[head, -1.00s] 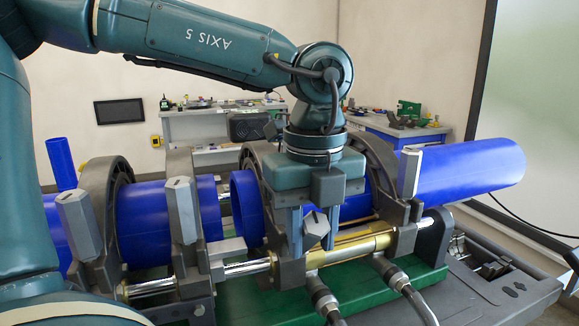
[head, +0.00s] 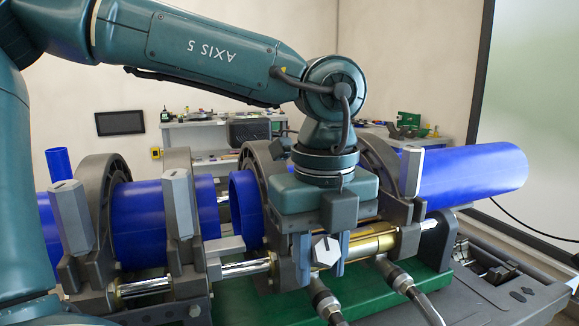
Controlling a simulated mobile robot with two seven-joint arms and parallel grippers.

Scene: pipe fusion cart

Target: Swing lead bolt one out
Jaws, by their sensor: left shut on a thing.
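My left gripper (head: 323,262) points down in front of the inner right clamp (head: 253,165) of the pipe fusion cart. Its two fingers are shut on a grey bolt with a pale hexagonal end (head: 326,251), which sits between them and faces toward me. The bolt leans out low, just above the brass cylinder (head: 372,242). The gripper body hides most of the bolt's shank and its pivot. I cannot tell from labels which bolt is number one. My right gripper is not in view.
Similar bolts stand upright on the other clamps: far left (head: 71,216), inner left (head: 178,204) and far right (head: 412,172). Blue pipes (head: 137,224) and (head: 465,172) lie in the clamps. Hoses (head: 412,290) rise in front. A workbench (head: 195,136) stands behind.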

